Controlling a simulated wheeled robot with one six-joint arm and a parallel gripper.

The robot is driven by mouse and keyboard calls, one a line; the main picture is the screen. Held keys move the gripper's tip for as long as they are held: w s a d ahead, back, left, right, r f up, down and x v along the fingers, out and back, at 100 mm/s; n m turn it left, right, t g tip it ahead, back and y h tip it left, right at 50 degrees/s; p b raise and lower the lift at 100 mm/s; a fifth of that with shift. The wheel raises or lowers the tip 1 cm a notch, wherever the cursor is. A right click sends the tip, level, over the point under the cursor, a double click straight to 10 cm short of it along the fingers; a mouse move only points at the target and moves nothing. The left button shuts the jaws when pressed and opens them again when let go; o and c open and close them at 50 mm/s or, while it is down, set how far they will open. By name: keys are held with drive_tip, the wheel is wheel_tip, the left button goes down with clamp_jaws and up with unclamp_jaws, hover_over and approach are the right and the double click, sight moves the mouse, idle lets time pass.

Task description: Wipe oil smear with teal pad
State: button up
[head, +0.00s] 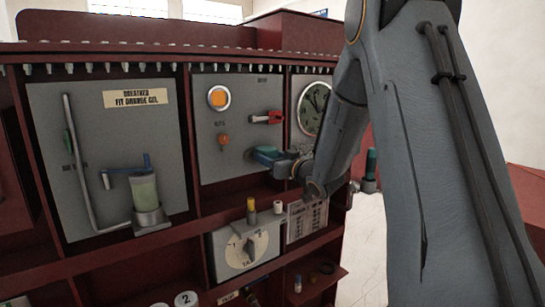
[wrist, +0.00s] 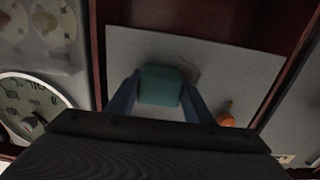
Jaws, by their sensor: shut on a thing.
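My gripper (head: 266,155) is at the grey middle panel (head: 215,165), below the red-handled valve. In the wrist view its two blue fingers (wrist: 160,100) are shut on the teal pad (wrist: 160,84), one on each side. The pad faces the grey panel (wrist: 230,75); I cannot tell whether it touches it. A faint darker patch, perhaps the oil smear (wrist: 191,75), shows on the panel at the pad's upper right edge in the wrist view. The pad may cover part of it. In the head view I cannot make out the smear.
A red-handled valve (head: 267,117), an orange lamp (head: 219,98) and an orange knob (head: 223,139) stick out of the panel. A round gauge (head: 313,108) is at right, partly behind my arm. A shelf with a dial box (head: 245,248) lies below. A breather jar (head: 145,192) stands left.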

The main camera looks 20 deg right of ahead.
drive_tip(key=shift+s+a, duration=0.35)
drive_tip(key=shift+a, duration=0.75)
drive_tip(key=shift+s+a, duration=0.3)
drive_tip(key=shift+a, duration=0.75)
drive_tip(key=shift+s+a, duration=0.35)
drive_tip(key=shift+a, duration=0.75)
drive_tip(key=shift+p+v, duration=0.4)
drive_tip(key=shift+v, duration=2.55)
drive_tip(key=shift+d, duration=0.1)
drive_tip(key=v, duration=0.3)
drive_tip(key=shift+f, duration=0.1)
